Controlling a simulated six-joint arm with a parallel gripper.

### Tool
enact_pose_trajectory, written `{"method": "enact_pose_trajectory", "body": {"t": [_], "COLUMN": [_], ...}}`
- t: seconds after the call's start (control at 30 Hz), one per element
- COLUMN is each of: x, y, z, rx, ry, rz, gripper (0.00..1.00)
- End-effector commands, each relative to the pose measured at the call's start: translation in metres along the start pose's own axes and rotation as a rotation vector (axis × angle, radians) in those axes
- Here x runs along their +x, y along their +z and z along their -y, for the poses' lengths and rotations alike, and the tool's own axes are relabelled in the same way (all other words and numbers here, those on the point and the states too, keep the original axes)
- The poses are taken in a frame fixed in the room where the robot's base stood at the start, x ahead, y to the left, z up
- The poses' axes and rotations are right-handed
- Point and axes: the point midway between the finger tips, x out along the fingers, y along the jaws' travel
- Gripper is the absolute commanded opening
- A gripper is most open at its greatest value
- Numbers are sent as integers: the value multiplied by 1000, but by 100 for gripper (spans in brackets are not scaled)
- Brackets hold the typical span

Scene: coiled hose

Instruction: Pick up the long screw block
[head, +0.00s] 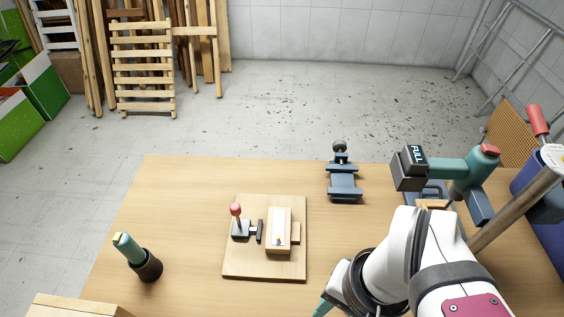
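A light wooden block (279,222) sits on a flat wooden board (240,266) in the middle of the table. A small metallic detail, perhaps a screw, shows at its near end. It may be the long screw block, but I cannot tell for sure. A toggle clamp with a red knob (236,210) stands at its left, with its dark pad close to the block. My gripper is at the bottom edge, right of and nearer than the board; only a teal piece (322,307) of it shows. Its fingertips are hidden or out of frame, and it is apart from the block.
A dark blue vise-like tool (344,182) lies behind the board. A teal power drill (459,174) marked FULL stands at the right, near my arm. A teal-handled tool in a dark holder (147,265) is at the left. Bare table lies between the holder and board.

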Motion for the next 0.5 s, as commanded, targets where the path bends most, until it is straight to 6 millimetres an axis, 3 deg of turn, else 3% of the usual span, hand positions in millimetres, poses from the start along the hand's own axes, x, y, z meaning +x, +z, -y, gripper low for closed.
{"method": "enact_pose_trajectory", "body": {"t": [0.03, 0.3, 0.5], "x": [0, 0, 0], "y": [0, 0, 0], "z": [0, 0, 0], "rx": [0, 0, 0], "ry": [0, 0, 0], "rz": [0, 0, 0], "gripper": [49, 97, 100]}}
